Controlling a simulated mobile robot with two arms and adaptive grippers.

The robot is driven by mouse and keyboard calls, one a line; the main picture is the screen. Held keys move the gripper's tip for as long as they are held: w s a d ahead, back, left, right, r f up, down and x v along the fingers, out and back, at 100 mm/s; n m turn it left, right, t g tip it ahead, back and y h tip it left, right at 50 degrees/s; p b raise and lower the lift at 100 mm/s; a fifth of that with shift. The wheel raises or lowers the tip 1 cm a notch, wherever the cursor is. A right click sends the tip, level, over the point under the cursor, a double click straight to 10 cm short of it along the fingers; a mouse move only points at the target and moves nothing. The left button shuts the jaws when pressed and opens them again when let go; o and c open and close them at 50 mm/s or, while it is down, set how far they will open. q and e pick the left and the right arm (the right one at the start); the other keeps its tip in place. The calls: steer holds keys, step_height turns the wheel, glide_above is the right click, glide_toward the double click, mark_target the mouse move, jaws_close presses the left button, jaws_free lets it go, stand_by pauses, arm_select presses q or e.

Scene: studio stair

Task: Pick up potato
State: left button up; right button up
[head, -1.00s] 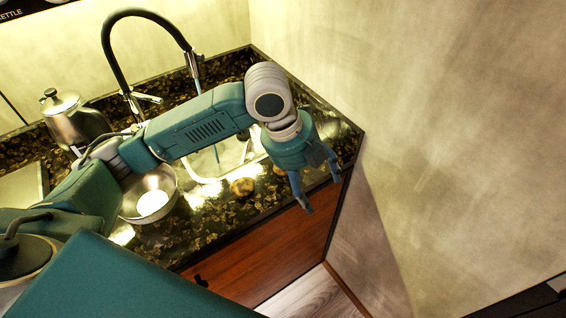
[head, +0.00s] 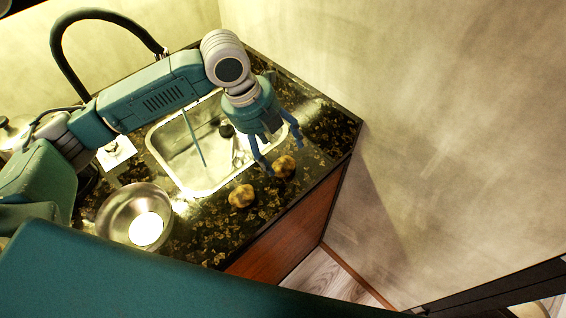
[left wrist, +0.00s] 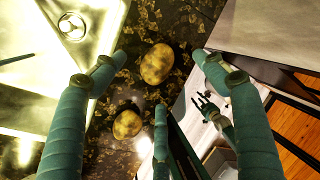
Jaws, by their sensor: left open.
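Two brown, speckled potatoes lie on the dark stone counter beside the sink. In the head view one potato (head: 284,166) is right at my left gripper (head: 284,158), and the other potato (head: 241,195) lies to its left, nearer the bowl. My left gripper is open and empty, its fingers pointing down. In the left wrist view the larger potato (left wrist: 157,64) shows between the spread fingertips, and the smaller potato (left wrist: 127,124) lies below and left. I cannot tell whether any finger touches a potato. A small hand-like shape in the left wrist view may be my right gripper (left wrist: 213,113).
The steel sink (head: 168,136) with a black faucet (head: 88,15) lies behind the potatoes. A metal bowl (head: 112,212) stands to the left on the counter (head: 205,240). A plain wall (head: 400,110) rises close to the right of the counter's end.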

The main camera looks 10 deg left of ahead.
mark_target(281, 162)
arm_select(q)
steer(key=shift+f, duration=0.6)
steer(key=x, duration=0.1)
steer(key=p+x, duration=0.1)
steer(key=x, duration=0.2)
steer(key=shift+s+f+p, duration=0.2)
steer(key=shift+f+p, duration=0.2)
arm_select(e)
steer(key=shift+w+a+r, duration=0.2)
steer(key=shift+a+r, duration=0.25)
steer(key=shift+r, duration=0.05)
steer(key=shift+w+a+r, duration=0.2)
steer(key=shift+a+r, duration=0.25)
steer(key=shift+r, duration=0.05)
arm_select(q)
steer(key=c, duration=1.2)
steer(key=shift+c, duration=1)
arm_select(e)
steer(key=shift+s+d, duration=0.1)
steer(key=shift+d, duration=0.4)
